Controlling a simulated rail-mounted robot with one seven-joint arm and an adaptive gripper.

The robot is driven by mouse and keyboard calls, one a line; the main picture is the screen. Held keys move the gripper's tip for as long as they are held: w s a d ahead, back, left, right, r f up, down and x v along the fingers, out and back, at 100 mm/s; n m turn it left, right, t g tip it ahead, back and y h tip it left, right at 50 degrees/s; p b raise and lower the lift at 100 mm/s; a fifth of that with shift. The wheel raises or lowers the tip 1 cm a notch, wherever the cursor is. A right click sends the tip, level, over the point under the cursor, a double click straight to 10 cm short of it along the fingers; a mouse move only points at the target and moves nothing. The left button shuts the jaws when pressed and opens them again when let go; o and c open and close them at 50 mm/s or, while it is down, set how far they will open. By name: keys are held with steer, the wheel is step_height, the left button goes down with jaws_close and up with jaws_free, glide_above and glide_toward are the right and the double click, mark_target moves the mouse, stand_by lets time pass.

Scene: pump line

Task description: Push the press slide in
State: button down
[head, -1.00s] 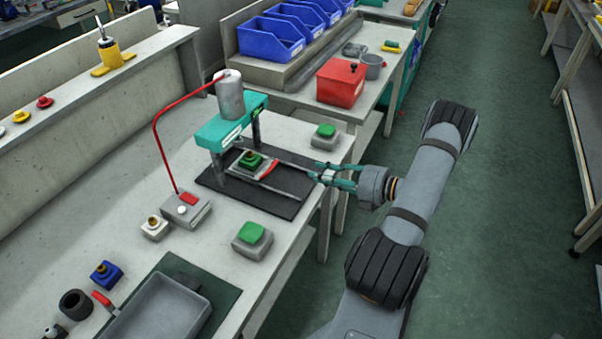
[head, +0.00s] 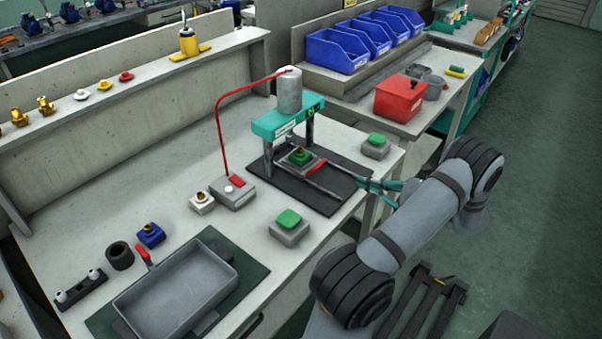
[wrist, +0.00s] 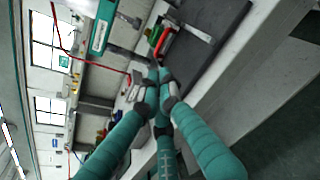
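The press (head: 283,119) has a teal head, a grey cylinder and dark posts on a black base plate (head: 345,170). Its slide (head: 308,165) sits at the front of the posts, between two rails, carrying a green part with a brass top (head: 300,156). A red piece (head: 320,167) is at the slide's near side. In the wrist view the green part and red piece show near the top (wrist: 160,42). My gripper (head: 361,183) is at the plate's outer edge, in line with the rails. Its teal fingers (wrist: 160,76) converge with nothing visible between them. Exact contact with the slide is unclear.
Green-topped boxes stand on either side of the plate (head: 375,146) (head: 289,228). A grey box with a red hose (head: 232,194) stands left of the press. A grey tray (head: 178,290) lies at front left. The red box (head: 400,98) is on the farther bench.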

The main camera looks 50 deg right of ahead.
steer(key=n, duration=0.3)
steer(key=n+p, duration=0.1)
steer(key=p, duration=0.2)
glide_toward(318, 167)
steer(key=x, duration=0.6)
steer(key=shift+w+f, duration=0.15)
steer(key=shift+w, duration=0.25)
